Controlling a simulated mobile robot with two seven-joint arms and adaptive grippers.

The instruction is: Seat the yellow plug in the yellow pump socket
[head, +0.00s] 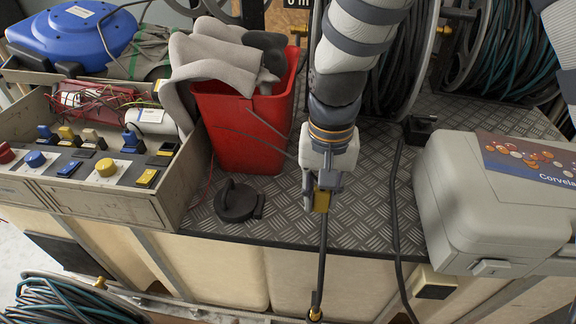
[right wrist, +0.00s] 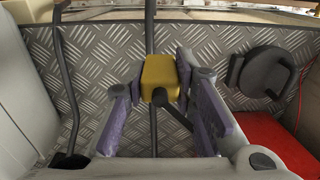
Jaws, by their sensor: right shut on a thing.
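My right gripper (head: 321,196) points down above the metal deck, near its front edge, and is shut on the yellow plug (head: 321,202). In the right wrist view the plug (right wrist: 159,73) shows as a yellow block between the purple finger pads (right wrist: 160,105). A dark cable (head: 323,255) runs from it over the front edge. The control box (head: 110,205) at the left carries yellow fittings: a square one (head: 147,178), a round knob (head: 106,168) and one in the back row (head: 66,134). I cannot tell which is the pump socket. My left gripper is not in view.
A red bucket (head: 240,135) with grey cloth stands between the control box and my right arm. A black round cap (head: 238,201) lies on the deck (head: 275,218). A grey case (head: 485,205) stands at the right. Another black cable (head: 394,190) crosses the deck.

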